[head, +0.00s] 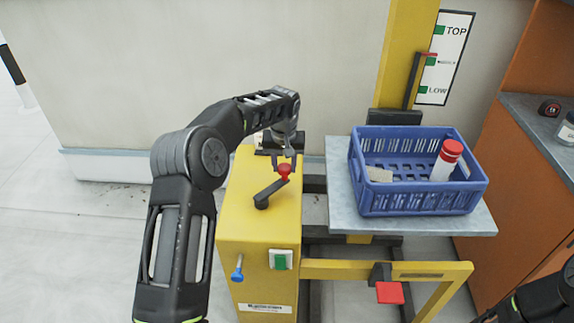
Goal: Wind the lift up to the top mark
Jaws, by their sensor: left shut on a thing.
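My left gripper (284,160) reaches down over the yellow winch box (245,215) and is shut on the red knob (284,170) of the dark crank (270,190). The crank arm points up and right from its hub. The grey lift platform (342,210) carries a blue crate (415,203). On the white scale (457,40), the red pointer (428,54) sits just above the middle green mark and below the TOP mark (439,30). Part of my right arm shows at the lower right corner; its gripper is out of view.
The crate holds a white bottle with a red cap (447,160) and a pale block (379,174). The box has a green button (280,261) and a blue-knobbed lever (237,274). A red pedal (389,293) is low in front. An orange cabinet (515,190) stands right.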

